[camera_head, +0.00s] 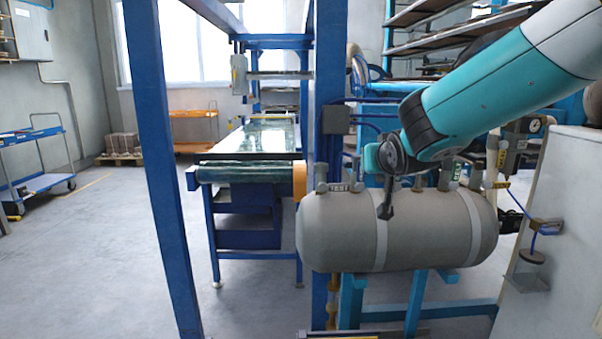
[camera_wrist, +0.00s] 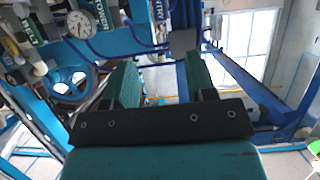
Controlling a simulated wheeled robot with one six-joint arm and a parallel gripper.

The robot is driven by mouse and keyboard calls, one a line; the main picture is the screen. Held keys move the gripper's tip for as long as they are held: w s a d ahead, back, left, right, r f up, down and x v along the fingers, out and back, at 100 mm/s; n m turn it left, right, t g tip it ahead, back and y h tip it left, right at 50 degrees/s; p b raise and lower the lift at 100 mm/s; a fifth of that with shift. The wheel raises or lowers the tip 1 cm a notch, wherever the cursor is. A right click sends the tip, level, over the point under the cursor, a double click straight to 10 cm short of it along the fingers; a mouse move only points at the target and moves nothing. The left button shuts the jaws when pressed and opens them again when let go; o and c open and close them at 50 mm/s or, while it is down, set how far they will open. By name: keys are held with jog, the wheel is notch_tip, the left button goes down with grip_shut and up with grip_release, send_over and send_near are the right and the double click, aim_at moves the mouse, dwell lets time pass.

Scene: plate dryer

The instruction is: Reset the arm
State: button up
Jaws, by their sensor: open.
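My arm (camera_head: 500,95) is teal and reaches in from the upper right. My gripper (camera_head: 386,200) hangs at its end, in front of the grey tank (camera_head: 340,232); I cannot tell whether it touches the tank. In the wrist view my gripper (camera_wrist: 160,80) shows two teal fingers with a gap between them. It is open, and nothing is held between the fingers.
Valves and a pressure gauge (camera_head: 535,125) stand at the tank's right end; a gauge (camera_wrist: 78,24) also shows in the wrist view. A blue post (camera_head: 160,170) and a conveyor table (camera_head: 250,172) stand to the left.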

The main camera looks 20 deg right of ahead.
jog(key=s+a+f+n+g+y, duration=0.4)
jog(key=s+a+f+g+y, duration=0.15)
jog(key=s+a, duration=0.7)
jog(key=s+a+f+n+g+y, duration=0.1)
jog(key=s+a+f+n+g, duration=0.2)
jog(key=s, duration=0.7)
jog(key=s+a+n+g+y, duration=0.1)
jog(key=s+a+n+g, duration=0.3)
jog(key=s, duration=0.7)
notch_tip(320, 180, up, 15)
jog(key=w+m+p, duration=0.1)
jog(key=p, duration=1.4)
jog(key=shift+a+p, duration=0.3)
jog(key=shift+r, duration=0.1)
